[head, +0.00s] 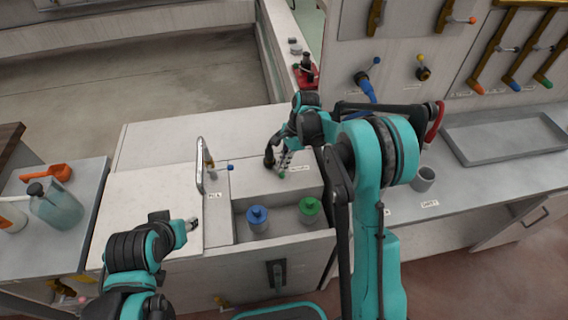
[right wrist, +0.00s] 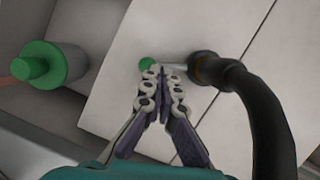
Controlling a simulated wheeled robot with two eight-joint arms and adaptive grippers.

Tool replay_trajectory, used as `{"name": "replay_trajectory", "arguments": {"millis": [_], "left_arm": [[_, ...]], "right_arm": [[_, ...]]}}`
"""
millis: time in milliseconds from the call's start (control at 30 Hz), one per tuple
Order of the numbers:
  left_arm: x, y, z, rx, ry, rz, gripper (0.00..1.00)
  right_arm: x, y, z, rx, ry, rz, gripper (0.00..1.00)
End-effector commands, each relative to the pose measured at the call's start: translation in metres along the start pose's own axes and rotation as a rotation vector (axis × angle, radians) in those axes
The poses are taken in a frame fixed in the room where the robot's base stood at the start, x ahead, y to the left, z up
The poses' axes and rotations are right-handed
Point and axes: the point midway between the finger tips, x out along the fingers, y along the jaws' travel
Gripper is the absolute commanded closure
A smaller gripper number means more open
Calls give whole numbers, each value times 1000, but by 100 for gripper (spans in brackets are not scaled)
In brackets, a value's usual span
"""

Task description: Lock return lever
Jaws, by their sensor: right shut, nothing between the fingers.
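A lever with a green knob (head: 281,174) sits on the white top of the edger housing, beside a small label. In the right wrist view the green knob (right wrist: 146,65) has a short metal stem that runs to the base of a dark curved pipe (right wrist: 240,90). My right gripper (head: 284,161) is shut and empty, over this lever. In the right wrist view its closed fingertips (right wrist: 158,72) are right beside the knob and partly cover the stem; I cannot tell if they touch. My left gripper (head: 193,224) is low at the left, over the white lid; its fingers are too small to judge.
A blue-knobbed lever (head: 230,167) stands left of the green one, near an upright metal handle (head: 200,165). Blue (head: 257,218) and green (head: 309,209) capped canisters sit in the recess in front. A grey cup (head: 423,179) and a tray (head: 505,137) are on the right counter.

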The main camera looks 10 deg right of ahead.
Motion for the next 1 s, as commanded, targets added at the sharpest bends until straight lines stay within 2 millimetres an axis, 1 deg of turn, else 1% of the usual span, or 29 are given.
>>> {"name": "replay_trajectory", "arguments": {"millis": [167, 367, 800, 1000], "left_arm": [[0, 0, 0, 0, 0, 0, 60], [0, 0, 0, 0, 0, 0, 60], [0, 0, 0, 0, 0, 0, 60], [0, 0, 0, 0, 0, 0, 60]], "right_arm": [[2, 3, 6, 92, -1, -29, 100], [5, 6, 16, 248, -1, -76, 100], [11, 6, 34, 564, 0, -174, 100], [12, 4, 40, 573, 0, -175, 100]]}}
